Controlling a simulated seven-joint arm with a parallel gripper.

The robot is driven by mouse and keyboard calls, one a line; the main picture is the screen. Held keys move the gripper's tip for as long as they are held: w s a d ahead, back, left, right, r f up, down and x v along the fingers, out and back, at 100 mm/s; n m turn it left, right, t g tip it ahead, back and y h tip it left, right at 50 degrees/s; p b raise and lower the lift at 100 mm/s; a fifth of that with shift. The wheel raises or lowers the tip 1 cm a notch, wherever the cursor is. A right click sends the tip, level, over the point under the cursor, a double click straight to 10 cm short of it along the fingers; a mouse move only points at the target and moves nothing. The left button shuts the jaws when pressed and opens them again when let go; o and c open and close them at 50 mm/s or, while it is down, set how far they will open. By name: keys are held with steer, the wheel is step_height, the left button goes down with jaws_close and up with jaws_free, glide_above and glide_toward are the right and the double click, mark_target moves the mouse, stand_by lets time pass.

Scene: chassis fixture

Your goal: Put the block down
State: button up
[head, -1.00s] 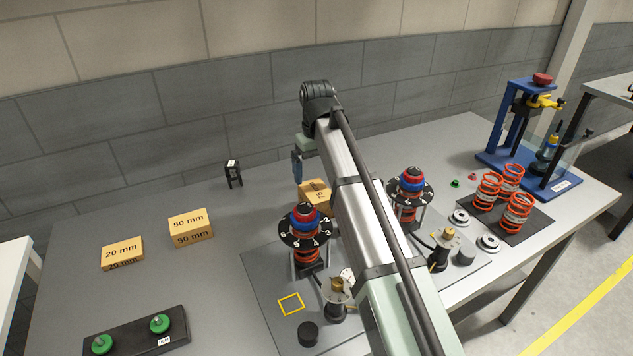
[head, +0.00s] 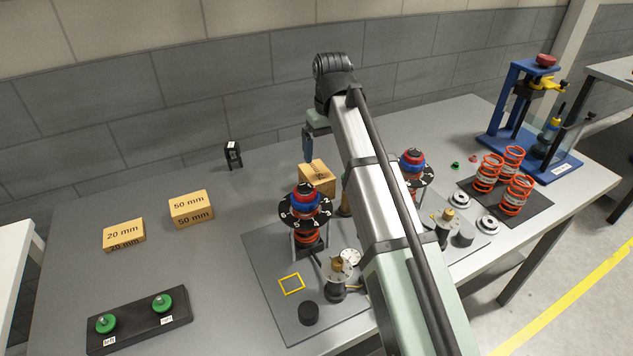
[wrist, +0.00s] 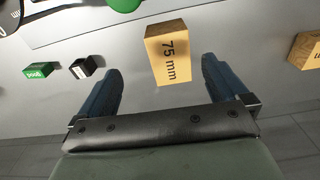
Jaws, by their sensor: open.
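The 75 mm block (head: 317,178) is a wooden-coloured box with dark lettering. It rests behind the left spring tower in the head view. In the wrist view the 75 mm block (wrist: 168,55) is ahead of and between the fingertips, with clear gaps on both sides. My gripper (wrist: 162,72) is open and empty, its two blue fingers spread. In the head view my gripper (head: 307,158) is beside and above the block's back left, and only one finger shows clearly.
A spring tower with a numbered dial (head: 305,209) stands close in front of the block. Wooden 50 mm (head: 190,208) and 20 mm (head: 124,234) blocks and a small black stand (head: 233,155) are on the left.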

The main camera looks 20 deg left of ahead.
mark_target(317, 172)
steer(key=t+y, duration=0.2)
steer(key=s+t+y, duration=0.1)
steer(key=shift+a, duration=0.3)
steer(key=x, duration=0.8)
steer(key=shift+x, duration=2.65)
steer(key=shift+s+d+f, duration=0.15)
steer(key=shift+f, duration=0.2)
steer(key=shift+r, duration=0.1)
steer(key=c, duration=1.3)
